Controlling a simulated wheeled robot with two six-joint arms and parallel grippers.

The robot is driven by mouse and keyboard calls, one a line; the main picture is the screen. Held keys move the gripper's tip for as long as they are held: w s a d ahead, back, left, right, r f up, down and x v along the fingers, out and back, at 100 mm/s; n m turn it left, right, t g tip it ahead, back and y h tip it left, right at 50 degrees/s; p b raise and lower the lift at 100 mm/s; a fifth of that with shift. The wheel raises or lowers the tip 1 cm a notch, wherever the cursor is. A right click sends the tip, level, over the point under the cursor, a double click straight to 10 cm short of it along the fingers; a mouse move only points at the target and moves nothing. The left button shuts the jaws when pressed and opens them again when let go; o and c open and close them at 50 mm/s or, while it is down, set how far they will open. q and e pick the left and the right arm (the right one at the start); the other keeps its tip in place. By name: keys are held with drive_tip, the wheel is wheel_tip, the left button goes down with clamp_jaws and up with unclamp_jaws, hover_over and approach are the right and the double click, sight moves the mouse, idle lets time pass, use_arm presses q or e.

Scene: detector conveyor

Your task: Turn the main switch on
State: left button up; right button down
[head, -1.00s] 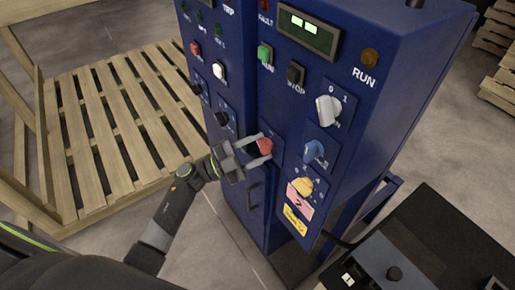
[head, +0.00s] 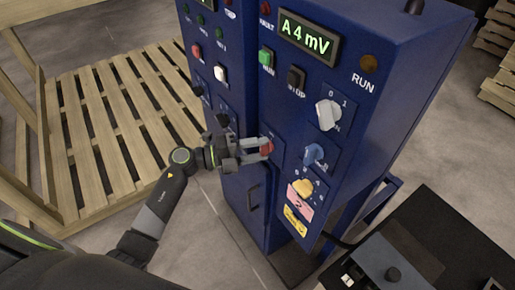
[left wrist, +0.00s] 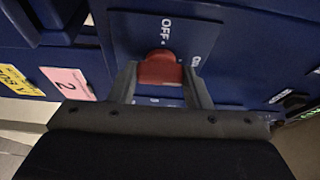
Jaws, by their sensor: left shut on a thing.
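The red main switch (head: 267,148) is a rotary knob low on the front of the blue cabinet (head: 410,70). In the left wrist view the red knob (left wrist: 160,68) sits on a blue plate marked OFF above it, with a second, partly readable label to the right. My left gripper (head: 264,146) reaches in from the left and is shut on the knob, one finger on each side. The same gripper (left wrist: 160,85) frames the knob in the left wrist view. The knob's exact angle is hard to tell. My right gripper is not in view.
The display (head: 308,36) reads "A 4 mV". A white knob (head: 328,114), a blue knob (head: 313,153) and a yellow knob (head: 303,187) sit close to the right.

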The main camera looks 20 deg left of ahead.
use_arm(q)
drive_tip(key=shift+f, duration=0.1)
idle(0.5)
drive_tip(key=o, duration=1)
drive_tip(key=shift+s+a, duration=0.3)
drive_tip(key=shift+a, duration=0.2)
drive_tip(key=shift+b+v, duration=2.75)
drive_tip(key=shift+v, duration=5.4)
